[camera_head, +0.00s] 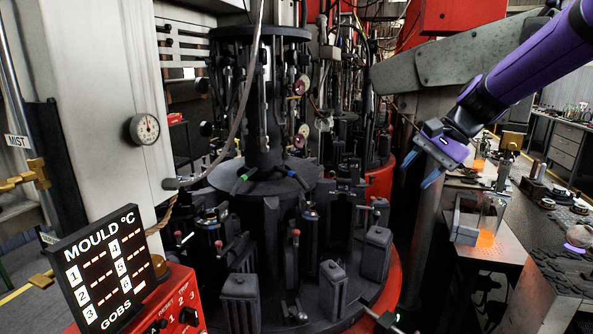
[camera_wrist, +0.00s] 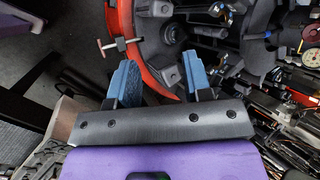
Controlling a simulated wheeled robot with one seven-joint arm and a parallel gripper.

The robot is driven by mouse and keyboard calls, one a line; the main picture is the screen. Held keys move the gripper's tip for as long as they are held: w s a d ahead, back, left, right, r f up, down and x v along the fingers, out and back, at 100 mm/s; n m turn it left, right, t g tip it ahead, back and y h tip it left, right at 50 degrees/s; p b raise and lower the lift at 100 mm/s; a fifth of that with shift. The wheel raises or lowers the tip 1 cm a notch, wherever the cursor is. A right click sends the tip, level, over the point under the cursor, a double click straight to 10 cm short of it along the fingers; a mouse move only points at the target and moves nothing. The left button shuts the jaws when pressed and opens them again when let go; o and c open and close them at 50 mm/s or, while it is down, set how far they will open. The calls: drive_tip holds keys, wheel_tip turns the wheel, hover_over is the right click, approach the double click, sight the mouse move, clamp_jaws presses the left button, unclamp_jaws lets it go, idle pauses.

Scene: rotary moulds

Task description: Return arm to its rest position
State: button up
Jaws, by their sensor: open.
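My purple arm (camera_head: 525,62) reaches in from the upper right in the head view. My gripper (camera_head: 420,171) hangs at its end, with two blue fingers pointing down and to the left. The fingers are apart and nothing is between them. In the wrist view my gripper (camera_wrist: 160,80) also shows two separated blue fingers over the red rim of the machine. The gripper is in free air to the right of the dark rotary mould machine (camera_head: 265,190), and does not appear to touch anything.
A red ring (camera_head: 385,290) edges the machine's base. A grey beam (camera_head: 440,70) runs close behind my arm. Right of the gripper, a clear box with a glowing orange base (camera_head: 487,237) stands on a metal stand. A mould display panel (camera_head: 100,268) is at the lower left.

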drive_tip(key=s+d+r+n+t+h, duration=0.1)
drive_tip(key=s+d+n+t+h, duration=0.1)
drive_tip(key=s, duration=1.1)
drive_tip(key=s+d+n+t+h, duration=0.2)
drive_tip(key=s+n, duration=0.4)
drive_tip(key=s, duration=0.8)
drive_tip(key=shift+d+r+h, duration=0.35)
drive_tip(key=shift+d+h, duration=0.35)
drive_tip(key=shift+h, duration=0.5)
